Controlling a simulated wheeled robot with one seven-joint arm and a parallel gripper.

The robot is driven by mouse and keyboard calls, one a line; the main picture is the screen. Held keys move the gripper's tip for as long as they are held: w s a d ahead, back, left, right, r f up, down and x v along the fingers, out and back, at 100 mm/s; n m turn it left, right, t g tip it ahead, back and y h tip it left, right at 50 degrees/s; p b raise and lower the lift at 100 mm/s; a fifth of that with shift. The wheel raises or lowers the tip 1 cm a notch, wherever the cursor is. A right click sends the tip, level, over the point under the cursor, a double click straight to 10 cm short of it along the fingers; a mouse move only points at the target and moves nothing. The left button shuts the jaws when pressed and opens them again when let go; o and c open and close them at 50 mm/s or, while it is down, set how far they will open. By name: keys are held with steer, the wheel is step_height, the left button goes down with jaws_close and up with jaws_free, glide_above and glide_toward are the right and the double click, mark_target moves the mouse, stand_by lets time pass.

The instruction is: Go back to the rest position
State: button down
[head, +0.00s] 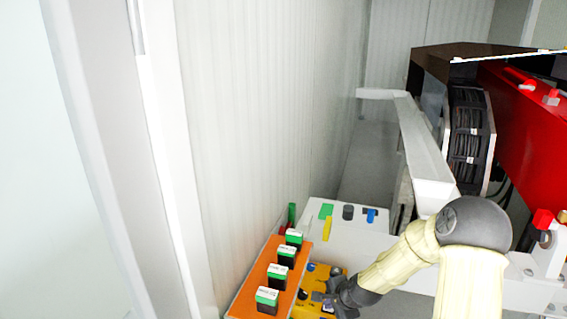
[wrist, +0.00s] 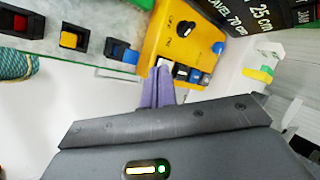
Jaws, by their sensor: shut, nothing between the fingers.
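My gripper (head: 326,299) is low in the head view, at the end of my cream-sleeved arm, over a yellow panel (head: 318,273). In the wrist view my gripper (wrist: 160,72) has its two purple-grey fingers together with nothing between them. The fingertips are at the lower edge of the yellow panel (wrist: 160,42), close to small white, blue and grey buttons. I cannot tell whether they touch. A black knob (wrist: 185,29) sits higher on the panel.
An orange board (head: 250,288) with several green-and-black blocks stands left of my gripper, near a pale wall (head: 250,110). A white bench (head: 348,240) with small coloured parts lies beyond. A white beam (head: 425,155) and red machine (head: 520,120) are at right.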

steer(key=s+r+n+g+h+b, duration=0.1)
steer(key=s+r+n, duration=0.2)
steer(key=s, duration=0.4)
steer(key=s+d+r+n+g+h+b, duration=0.1)
steer(key=s+r+n, duration=0.2)
steer(key=s+n, duration=0.3)
steer(key=s+r+n+g+h+b, duration=0.1)
steer(key=s+r+n, duration=0.2)
steer(key=s+n, duration=0.2)
steer(key=s, duration=0.3)
steer(key=shift+s+d+r, duration=0.2)
steer(key=shift+d+r, duration=0.15)
steer(key=shift+d, duration=0.05)
steer(key=shift+w+a, duration=0.1)
steer(key=shift+a, duration=0.05)
